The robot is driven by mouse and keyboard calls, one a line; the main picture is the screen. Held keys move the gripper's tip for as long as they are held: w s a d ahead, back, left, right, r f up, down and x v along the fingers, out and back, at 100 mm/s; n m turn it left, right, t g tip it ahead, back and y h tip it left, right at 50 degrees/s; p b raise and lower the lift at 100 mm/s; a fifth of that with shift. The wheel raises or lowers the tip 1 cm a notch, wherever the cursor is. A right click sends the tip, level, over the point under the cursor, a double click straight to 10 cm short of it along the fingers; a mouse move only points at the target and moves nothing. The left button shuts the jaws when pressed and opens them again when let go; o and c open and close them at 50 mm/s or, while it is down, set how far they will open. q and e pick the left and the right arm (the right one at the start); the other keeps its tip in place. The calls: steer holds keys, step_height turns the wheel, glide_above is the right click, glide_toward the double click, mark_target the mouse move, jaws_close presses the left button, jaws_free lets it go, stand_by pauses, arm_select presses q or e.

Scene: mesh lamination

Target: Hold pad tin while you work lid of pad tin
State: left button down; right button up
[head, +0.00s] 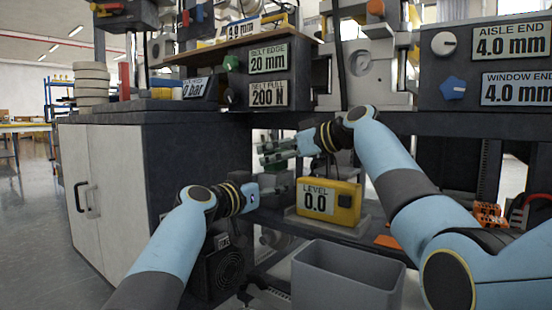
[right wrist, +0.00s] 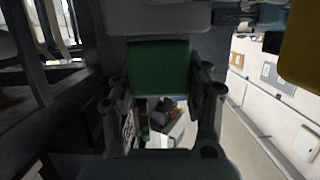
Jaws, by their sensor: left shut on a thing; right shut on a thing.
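My right gripper (head: 276,153) is the upper one and is shut on a small green piece, which I take to be the lid of the pad tin (head: 268,147). In the right wrist view the green lid (right wrist: 160,67) sits between my right fingers. My left gripper (head: 272,184) is just below and is shut on a small greyish thing, which I take to be the pad tin; its outline is hard to make out. A grey surface lies just beyond the green piece in the right wrist view. I cannot tell whether lid and tin touch.
A yellow level box (head: 347,204) reading 0.0 stands close to the right of the grippers. An open grey bin (head: 345,272) is below in front. A dark cabinet with pale doors (head: 125,195) is at left. A dark shelf edge (head: 330,120) runs above the grippers.

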steer(key=shift+r, duration=3.05)
arm_select(q)
steer(key=shift+c, duration=1.9)
jaws_free()
steer(key=shift+a, duration=0.1)
